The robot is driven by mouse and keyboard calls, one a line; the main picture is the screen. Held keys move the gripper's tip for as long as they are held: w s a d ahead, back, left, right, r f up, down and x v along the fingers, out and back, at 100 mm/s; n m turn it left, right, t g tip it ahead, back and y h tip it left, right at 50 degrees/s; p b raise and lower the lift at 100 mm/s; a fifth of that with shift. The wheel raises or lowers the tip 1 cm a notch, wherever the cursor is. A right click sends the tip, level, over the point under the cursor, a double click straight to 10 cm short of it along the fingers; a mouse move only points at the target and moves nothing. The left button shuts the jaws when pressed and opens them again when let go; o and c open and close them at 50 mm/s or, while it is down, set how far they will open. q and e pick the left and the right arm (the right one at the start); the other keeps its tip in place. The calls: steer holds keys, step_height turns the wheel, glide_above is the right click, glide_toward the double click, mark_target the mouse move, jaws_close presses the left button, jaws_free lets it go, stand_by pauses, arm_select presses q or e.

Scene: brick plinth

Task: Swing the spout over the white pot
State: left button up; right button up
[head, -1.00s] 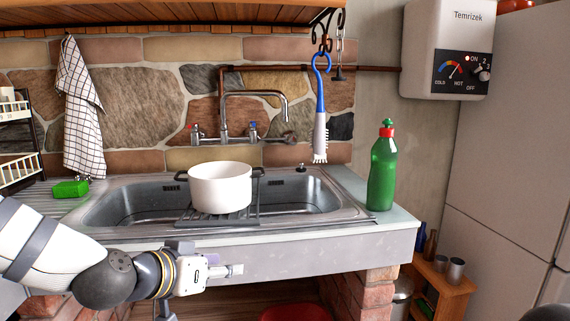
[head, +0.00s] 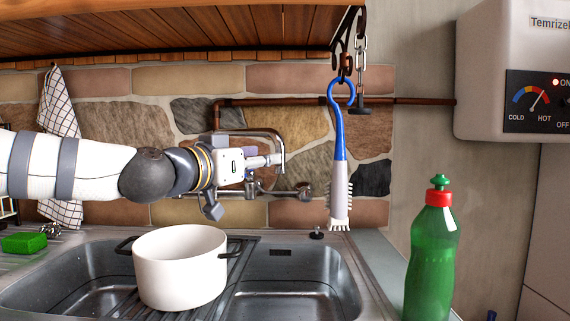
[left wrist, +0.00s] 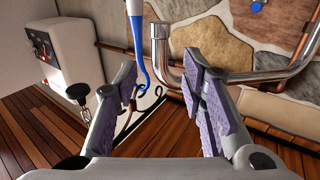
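The white pot (head: 180,270), with dark handles, stands on the rack across the middle of the sink. The metal spout (head: 282,150) runs to the right along the wall. Its downturned end is up and to the right of the pot, not above it. My left gripper (head: 274,160) is raised beside the spout's end, and my arm hides part of the faucet. In the left wrist view, my left gripper (left wrist: 162,98) is open. The spout's bend (left wrist: 170,78) shows in the gap beyond its fingers; I cannot tell if they touch. My right gripper is out of view.
A blue and white brush (head: 339,190) hangs from a hook right of the spout. A green bottle (head: 430,260) stands at the sink's right edge. A wooden shelf (head: 170,35) is overhead. A white water heater (head: 500,75) hangs at the right. The right basin (head: 290,290) is empty.

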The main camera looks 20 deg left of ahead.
mark_target(280, 165)
arm_select(q)
steer(key=x, duration=0.7)
steer(key=shift+w, duration=0.1)
jaws_close()
